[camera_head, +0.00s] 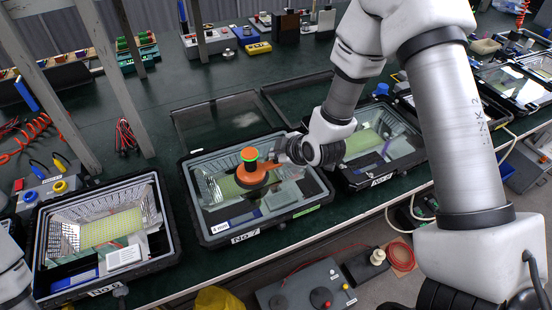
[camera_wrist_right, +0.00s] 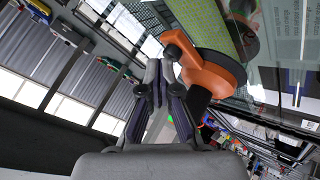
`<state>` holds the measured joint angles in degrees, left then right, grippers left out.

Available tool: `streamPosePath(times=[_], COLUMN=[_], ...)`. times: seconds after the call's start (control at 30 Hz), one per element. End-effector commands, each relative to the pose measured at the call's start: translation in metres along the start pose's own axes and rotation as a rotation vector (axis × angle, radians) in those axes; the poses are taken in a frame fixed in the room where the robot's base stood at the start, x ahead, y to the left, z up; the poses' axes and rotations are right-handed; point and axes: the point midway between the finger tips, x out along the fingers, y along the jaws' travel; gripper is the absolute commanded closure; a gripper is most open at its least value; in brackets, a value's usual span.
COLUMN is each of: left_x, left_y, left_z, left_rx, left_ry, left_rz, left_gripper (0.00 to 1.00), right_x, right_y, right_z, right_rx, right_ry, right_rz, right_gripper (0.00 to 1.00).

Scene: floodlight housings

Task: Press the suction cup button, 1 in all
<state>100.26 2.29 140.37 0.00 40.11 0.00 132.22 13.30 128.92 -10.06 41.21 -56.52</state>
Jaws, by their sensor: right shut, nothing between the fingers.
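Grey posts rise behind the left housing. Control boxes line the back. A grey box with a red button (camera_head: 320,296) is below the front edge.

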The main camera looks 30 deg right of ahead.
Motion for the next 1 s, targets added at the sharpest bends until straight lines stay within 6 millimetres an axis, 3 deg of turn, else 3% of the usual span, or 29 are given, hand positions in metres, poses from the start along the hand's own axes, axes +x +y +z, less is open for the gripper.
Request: streamPosePath(times=[0.73, 1.0], left_x=[0.004, -0.01], left_y=[0.0, 0.0], left_z=[0.0, 0.0], left_rx=[0.0, 0.0], left_ry=[0.0, 0.0], left_rz=[0.0, 0.0], left_gripper=[0.29, 0.29], right_x=[0.004, -0.006], right_y=[-0.003, 0.004], right_z=[0.003, -0.004], right_rx=[0.0, 0.0], right_ry=[0.0, 0.0], right_rz=[0.0, 0.0], right_gripper=[1.0, 1.0])
